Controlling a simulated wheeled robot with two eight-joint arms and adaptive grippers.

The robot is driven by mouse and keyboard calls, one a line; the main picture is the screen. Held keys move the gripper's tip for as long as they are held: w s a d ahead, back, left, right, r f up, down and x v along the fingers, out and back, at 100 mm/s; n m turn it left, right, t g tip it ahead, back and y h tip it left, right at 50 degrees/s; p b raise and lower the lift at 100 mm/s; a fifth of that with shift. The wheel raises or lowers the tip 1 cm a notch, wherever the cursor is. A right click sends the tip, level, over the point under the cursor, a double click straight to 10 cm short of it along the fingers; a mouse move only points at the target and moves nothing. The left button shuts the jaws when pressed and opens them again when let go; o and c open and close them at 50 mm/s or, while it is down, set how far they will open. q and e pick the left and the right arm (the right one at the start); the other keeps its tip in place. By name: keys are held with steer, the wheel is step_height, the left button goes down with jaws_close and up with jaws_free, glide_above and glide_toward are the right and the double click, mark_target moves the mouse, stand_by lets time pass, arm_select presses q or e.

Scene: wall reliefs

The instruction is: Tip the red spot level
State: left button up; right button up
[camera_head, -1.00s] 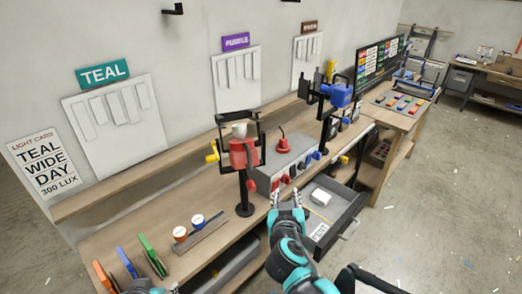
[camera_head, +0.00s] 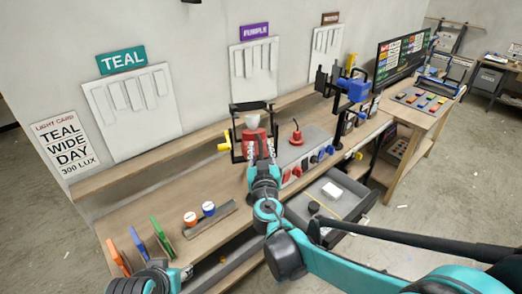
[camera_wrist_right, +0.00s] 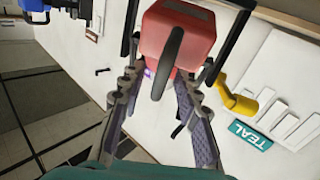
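The red spot (camera_head: 257,135) is a red lamp in a black yoke on a stand on the bench, with its pale front (camera_head: 252,120) facing up. My right gripper (camera_head: 257,157) is in front of it and hides its lower part. The right gripper's fingers (camera_wrist_right: 158,112) are spread wide either side of the handle, with gaps visible. A yellow knob (camera_head: 224,147) sits on the yoke's left side. My left gripper (camera_head: 186,272) is at the bottom left, its opening unclear.
A blue spot (camera_head: 352,88) stands further right. A grey box (camera_head: 303,158) with a red mushroom-shaped part is right of the red spot. An open drawer (camera_head: 330,194) juts out below.

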jaws_close()
steer(key=shift+r, duration=0.1)
